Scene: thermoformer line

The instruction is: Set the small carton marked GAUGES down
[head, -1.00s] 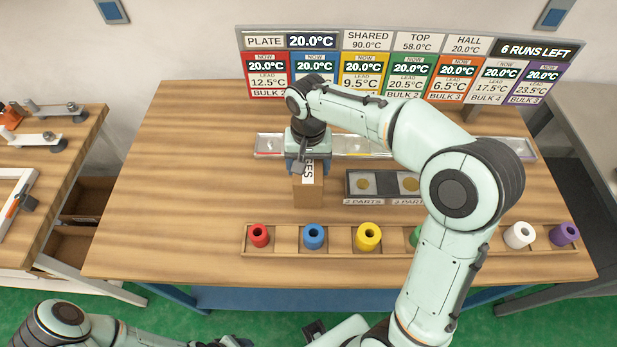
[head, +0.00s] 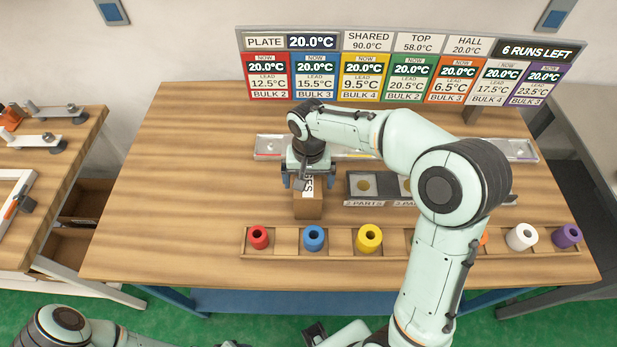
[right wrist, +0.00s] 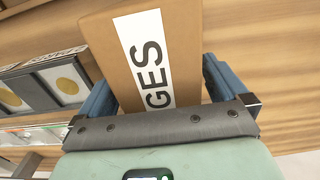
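The small brown carton (head: 308,208) stands upright below my right gripper (head: 308,180), over the bench in front of the sample tray. Its white label shows only the end of the word, "GES"; the rest is hidden by the gripper. In the right wrist view the carton (right wrist: 188,60) sits between the two blue fingers of the right gripper (right wrist: 162,90), which close against its sides. Its underside is very near or on the wood; contact cannot be made out. Of my left arm, only part shows at the lower left; its gripper cannot be identified.
A wooden rack (head: 342,251) of coloured rings lies just in front of the carton. The parts tray (head: 378,203) is close on its right, and a clear strip tray (head: 268,147) lies behind. The bench (head: 190,190) is bare to the left.

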